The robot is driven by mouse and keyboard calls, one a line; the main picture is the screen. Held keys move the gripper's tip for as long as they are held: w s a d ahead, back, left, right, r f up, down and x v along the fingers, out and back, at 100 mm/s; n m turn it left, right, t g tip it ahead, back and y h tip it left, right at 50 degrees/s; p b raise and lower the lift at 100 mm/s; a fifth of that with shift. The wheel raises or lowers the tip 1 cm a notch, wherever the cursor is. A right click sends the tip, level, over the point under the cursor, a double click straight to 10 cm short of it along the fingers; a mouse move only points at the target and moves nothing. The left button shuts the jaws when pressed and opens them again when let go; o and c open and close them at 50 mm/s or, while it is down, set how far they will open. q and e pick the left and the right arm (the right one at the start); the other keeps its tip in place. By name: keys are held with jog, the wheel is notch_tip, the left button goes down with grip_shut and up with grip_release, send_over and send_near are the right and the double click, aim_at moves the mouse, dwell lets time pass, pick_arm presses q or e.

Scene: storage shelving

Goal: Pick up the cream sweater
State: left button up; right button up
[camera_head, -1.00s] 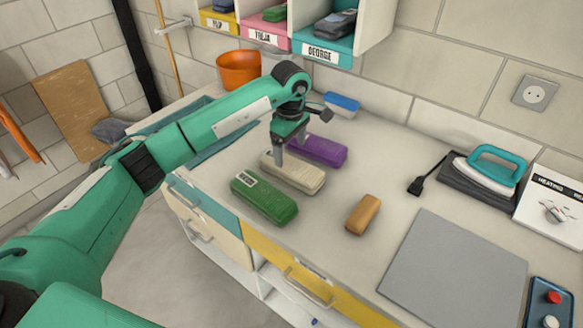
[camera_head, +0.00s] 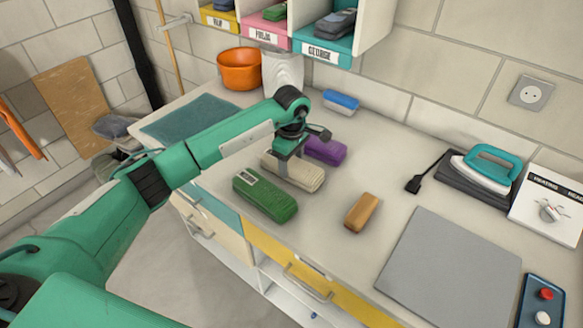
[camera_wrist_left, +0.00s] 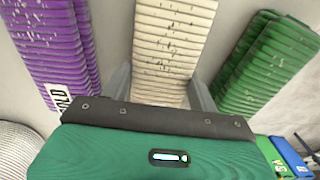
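The cream sweater (camera_head: 300,174) is a folded, ribbed bundle on the counter, between a green folded sweater (camera_head: 264,196) and a purple one (camera_head: 325,150). My left gripper (camera_head: 284,165) is down over the end of the cream sweater nearer my arm. In the left wrist view the cream sweater (camera_wrist_left: 172,45) runs up from between the two grey fingers, one along each side. The fingers look open, with little gap to the sides; the lower part of the sweater is hidden by the gripper body. My right gripper is not in view.
In the wrist view the purple (camera_wrist_left: 52,50) and green (camera_wrist_left: 265,65) sweaters flank the fingers. A brown block (camera_head: 362,212), a grey board (camera_head: 450,280) and an iron (camera_head: 485,172) are to the right. An orange pot (camera_head: 238,70) and labelled cubbies (camera_head: 325,50) stand behind.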

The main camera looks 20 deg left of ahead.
pick_arm(q)
jog(key=shift+c, duration=1.2)
jog(key=shift+r, duration=0.1)
